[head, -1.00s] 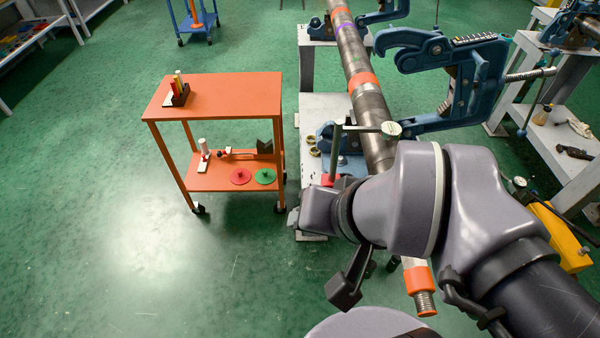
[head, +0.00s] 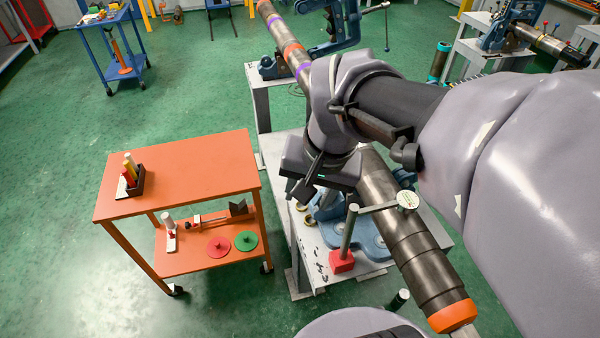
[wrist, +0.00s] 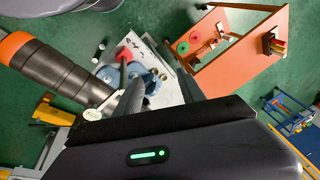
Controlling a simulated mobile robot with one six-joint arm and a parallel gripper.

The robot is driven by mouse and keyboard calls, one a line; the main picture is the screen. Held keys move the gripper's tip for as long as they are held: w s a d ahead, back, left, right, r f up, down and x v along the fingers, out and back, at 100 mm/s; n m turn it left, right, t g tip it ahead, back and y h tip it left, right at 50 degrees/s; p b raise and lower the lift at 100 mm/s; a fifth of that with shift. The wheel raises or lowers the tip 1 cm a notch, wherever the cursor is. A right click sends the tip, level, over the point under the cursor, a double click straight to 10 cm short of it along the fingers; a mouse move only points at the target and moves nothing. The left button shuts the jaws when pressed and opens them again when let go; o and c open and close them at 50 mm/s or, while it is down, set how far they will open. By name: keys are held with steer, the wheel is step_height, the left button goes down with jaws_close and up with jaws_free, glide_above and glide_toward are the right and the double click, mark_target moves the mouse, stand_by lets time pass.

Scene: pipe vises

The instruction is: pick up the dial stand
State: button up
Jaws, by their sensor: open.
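The dial stand has a red block base (head: 341,262), an upright grey post and a side arm with a round white dial (head: 407,200). It stands upright on the grey bench beside the large pipe. In the wrist view its red base (wrist: 123,55) and dial (wrist: 93,114) both show, with part of the post hidden. My gripper (head: 303,190) is open and empty, above and to the left of the post in the head view, apart from the stand. Its dark fingers (wrist: 162,92) reach into the wrist view.
The dark pipe (head: 425,255) with orange bands runs close beside the stand over blue vise parts (head: 372,238). Small brass rings (head: 309,220) lie on the bench. An orange cart (head: 200,170) holding small items stands to the left.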

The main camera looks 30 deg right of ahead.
mark_target(357, 207)
steer(key=w+d+f+m+g+p, duration=0.1)
steer(key=d+f+m+g+p, duration=0.2)
steer(key=d, duration=1.1)
steer(key=shift+m, duration=0.4)
step_height(357, 207, down, 12)
steer(key=b, duration=0.5)
steer(key=shift+r, duration=0.15)
steer(key=f+b, duration=0.2)
steer(key=f, duration=0.1)
steer(key=f+b, duration=0.1)
steer(key=f, duration=0.1)
steer(key=shift+w+a+f, duration=0.15)
steer(key=shift+w+a, duration=0.05)
steer(key=shift+a, duration=0.1)
jaws_close()
